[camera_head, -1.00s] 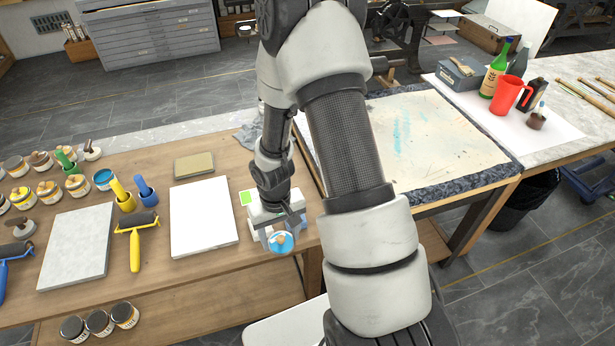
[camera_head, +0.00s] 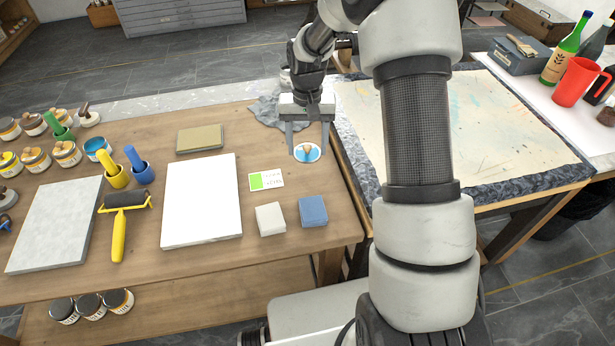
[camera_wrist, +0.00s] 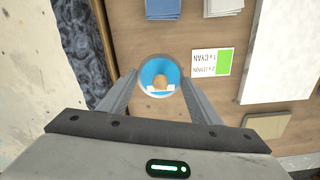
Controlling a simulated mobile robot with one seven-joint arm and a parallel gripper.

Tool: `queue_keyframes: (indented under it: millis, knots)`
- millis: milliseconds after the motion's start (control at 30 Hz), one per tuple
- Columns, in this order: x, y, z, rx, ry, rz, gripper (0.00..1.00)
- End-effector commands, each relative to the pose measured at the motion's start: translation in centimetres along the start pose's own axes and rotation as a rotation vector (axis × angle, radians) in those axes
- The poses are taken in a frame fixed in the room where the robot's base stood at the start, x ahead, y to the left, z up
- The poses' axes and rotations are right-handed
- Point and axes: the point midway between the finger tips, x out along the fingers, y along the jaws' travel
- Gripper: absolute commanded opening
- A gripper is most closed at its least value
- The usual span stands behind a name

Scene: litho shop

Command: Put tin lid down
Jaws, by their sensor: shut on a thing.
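The tin lid (camera_head: 307,153) is a round disc with a white rim, a blue face and a tan knob. My gripper (camera_head: 307,146) is shut on it, one finger at each side, over the right part of the wooden bench (camera_head: 275,225). In the wrist view the lid (camera_wrist: 160,72) sits between the tips of my gripper (camera_wrist: 160,88), blue face showing. I cannot tell whether the lid touches the bench or hangs just above it. An open tin of blue ink (camera_head: 97,149) stands at the left among other tins.
A grey cloth (camera_head: 266,112) lies behind. A white sheet (camera_head: 202,200) is left. Bare wood surrounds the lid.

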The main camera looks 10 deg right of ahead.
Motion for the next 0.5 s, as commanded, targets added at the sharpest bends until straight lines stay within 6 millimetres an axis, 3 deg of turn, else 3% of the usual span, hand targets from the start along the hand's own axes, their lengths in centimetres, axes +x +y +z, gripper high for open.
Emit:
queue_keyframes:
  millis: [133,500]
  knots:
    - [3.1,0.0,0.1,-0.001,-0.003,0.0,0.36]
    - [7.0,0.0,0.1,-0.001,-0.003,0.001,0.36]
